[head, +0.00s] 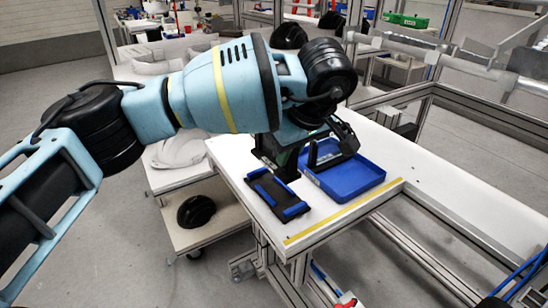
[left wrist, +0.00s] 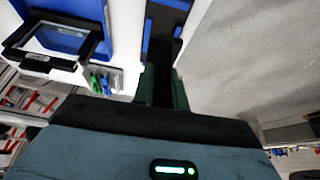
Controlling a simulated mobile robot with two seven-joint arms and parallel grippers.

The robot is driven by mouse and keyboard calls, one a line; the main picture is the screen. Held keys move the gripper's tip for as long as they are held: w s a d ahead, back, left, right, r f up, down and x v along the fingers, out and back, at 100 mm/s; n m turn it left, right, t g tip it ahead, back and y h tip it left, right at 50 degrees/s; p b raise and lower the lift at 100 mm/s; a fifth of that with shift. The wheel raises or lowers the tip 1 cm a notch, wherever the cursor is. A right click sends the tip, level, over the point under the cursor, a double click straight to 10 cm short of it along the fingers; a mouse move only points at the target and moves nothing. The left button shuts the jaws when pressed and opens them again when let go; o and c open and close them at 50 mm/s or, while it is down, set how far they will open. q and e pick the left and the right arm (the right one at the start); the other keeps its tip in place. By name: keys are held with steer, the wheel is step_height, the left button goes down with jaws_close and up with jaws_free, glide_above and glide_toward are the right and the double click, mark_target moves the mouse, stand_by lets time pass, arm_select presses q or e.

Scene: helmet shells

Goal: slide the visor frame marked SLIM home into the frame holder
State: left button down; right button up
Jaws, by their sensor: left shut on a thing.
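My left gripper (head: 284,158) is just above the back end of the frame holder, mostly hidden by my wrist. In the left wrist view, the gripper (left wrist: 164,88) is shut on a dark, thin thing (left wrist: 166,58), which looks like a visor frame seen edge-on; no marking shows on it. The frame holder (head: 277,193) is a black plate with blue blocks, lying on the white table. Part of it shows in the left wrist view (left wrist: 150,30). Whether the held frame touches the holder is hidden. My right gripper is not in view.
A blue tray (head: 352,190) stands right of the holder. Another black visor frame (left wrist: 42,57), its label unreadable, is at the tray. Small green and blue items (left wrist: 100,82) lie beside it. Yellow tape (head: 340,212) runs along the table's front edge. A lower shelf holds a black helmet shell (head: 196,210).

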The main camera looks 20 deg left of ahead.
mark_target(289, 176)
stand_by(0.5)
arm_select(q)
steer(key=shift+r+p, duration=0.15)
steer(key=shift+p, duration=0.3)
steer(key=shift+f+b, duration=0.7)
steer(key=shift+f, duration=2.25)
steer(key=shift+f+b, duration=0.1)
steer(key=shift+b, duration=0.2)
steer(key=shift+p, duration=0.3)
